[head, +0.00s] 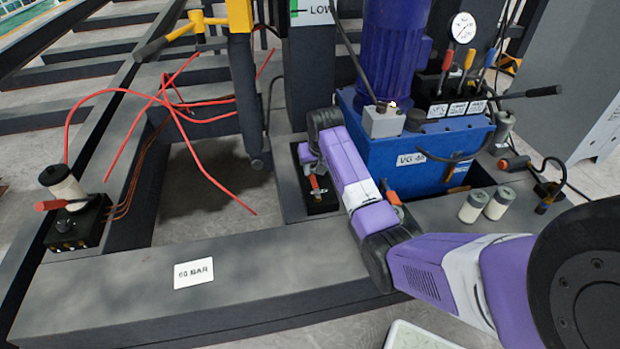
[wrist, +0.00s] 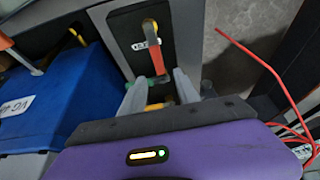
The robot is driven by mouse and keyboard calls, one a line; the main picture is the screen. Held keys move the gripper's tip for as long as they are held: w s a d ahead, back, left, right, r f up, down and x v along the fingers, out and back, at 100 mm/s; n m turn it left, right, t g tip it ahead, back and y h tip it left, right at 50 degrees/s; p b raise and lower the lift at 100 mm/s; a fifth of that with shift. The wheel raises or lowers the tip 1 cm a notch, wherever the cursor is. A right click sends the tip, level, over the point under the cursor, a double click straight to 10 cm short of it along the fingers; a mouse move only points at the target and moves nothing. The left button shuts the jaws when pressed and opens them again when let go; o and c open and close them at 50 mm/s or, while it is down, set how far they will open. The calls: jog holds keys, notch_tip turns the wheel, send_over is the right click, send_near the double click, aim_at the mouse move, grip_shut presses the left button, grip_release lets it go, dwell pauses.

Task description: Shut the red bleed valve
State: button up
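The red bleed valve handle (head: 315,185) sits on a small black block (head: 322,203) on the grey frame, just left of the blue power unit. In the wrist view the red handle (wrist: 155,55) stands out from the black block (wrist: 140,30), in front of a white label that is partly covered. My gripper (wrist: 155,84) is open, with its pale fingers spread on either side of the handle's near end. I cannot tell whether either finger touches it. In the head view my gripper (head: 311,172) is close over the valve and partly hidden by my arm.
The blue power unit (head: 418,160) with a gauge and several levers stands right of the valve. Loose red hoses (head: 185,115) hang at left. Another black block (head: 75,225) with a red lever is at far left. A "60 BAR" label (head: 194,273) lies on the front beam.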

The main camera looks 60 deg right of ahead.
aim_at(313, 179)
jog(key=b+x, duration=0.2)
jog(key=x, duration=0.4)
jog(key=shift+d+b, duration=0.1)
jog(key=shift+b, duration=0.3)
grip_shut()
dwell(1.0)
